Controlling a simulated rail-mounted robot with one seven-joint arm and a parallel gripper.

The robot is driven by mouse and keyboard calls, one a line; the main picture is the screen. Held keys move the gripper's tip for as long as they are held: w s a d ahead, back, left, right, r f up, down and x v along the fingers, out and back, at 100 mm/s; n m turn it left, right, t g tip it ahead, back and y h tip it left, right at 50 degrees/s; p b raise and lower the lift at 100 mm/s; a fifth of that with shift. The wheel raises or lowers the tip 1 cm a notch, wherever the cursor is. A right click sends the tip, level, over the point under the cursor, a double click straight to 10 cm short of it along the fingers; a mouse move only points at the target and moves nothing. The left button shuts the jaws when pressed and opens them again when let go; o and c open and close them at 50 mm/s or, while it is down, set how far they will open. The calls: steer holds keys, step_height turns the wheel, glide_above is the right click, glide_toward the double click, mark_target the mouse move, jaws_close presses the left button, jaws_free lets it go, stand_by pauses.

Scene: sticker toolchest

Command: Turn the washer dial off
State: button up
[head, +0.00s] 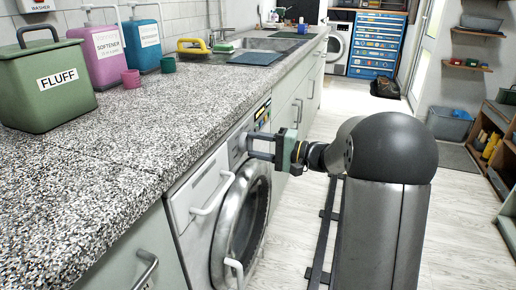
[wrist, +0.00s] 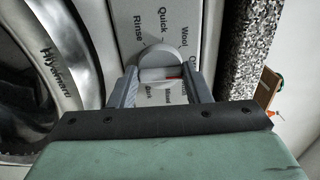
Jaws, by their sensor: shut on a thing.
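The washer (head: 205,195) stands under the counter at the middle of the head view, with its round door (head: 243,212) facing right. The washer dial (wrist: 161,60) is a round grey-white knob with a raised grip bar and a small red mark. Printed labels such as "Quick", "Rinse" and "Wool" surround it in the wrist view. My gripper (wrist: 160,82) is shut on the dial, one finger on each side of it. In the head view my gripper (head: 262,145) reaches left to the washer's control panel, and the dial is hidden there.
The speckled counter (head: 110,140) overhangs just above the panel. The washer's door (wrist: 40,70) lies beside the gripper in the wrist view. A green "FLUFF" bin (head: 55,85) stands on the counter.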

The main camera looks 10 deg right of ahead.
steer(key=o, duration=1)
steer(key=p+v, duration=0.3)
steer(key=v, duration=1.4)
steer(key=shift+s+d, duration=0.1)
steer(key=shift+d, duration=0.15)
steer(key=s+a+r+n+g+h+p, duration=0.1)
steer(key=s+a+r+g+h+p, duration=0.1)
steer(key=s+a+r+g+p, duration=0.5)
steer(key=s+a+r+n+g+h+p, duration=0.25)
steer(key=s+a+p, duration=0.25)
steer(key=a+p, duration=0.45)
steer(key=s+r+n+h+p, duration=0.1)
steer(key=s+r+h+p, duration=0.2)
steer(key=s+p, duration=0.1)
steer(key=s+r+n+h+p, duration=0.1)
steer(key=s+r+h+p, duration=0.2)
steer(key=s+h+p, duration=0.1)
steer(key=s+r+n+h+p, duration=0.1)
steer(key=s+r+h+p, duration=0.2)
steer(key=s+r+p, duration=0.1)
steer(key=shift+s+d+n+p, duration=0.1)
steer(key=shift+s+n+p, duration=0.3)
steer(key=shift+p, duration=0.75)
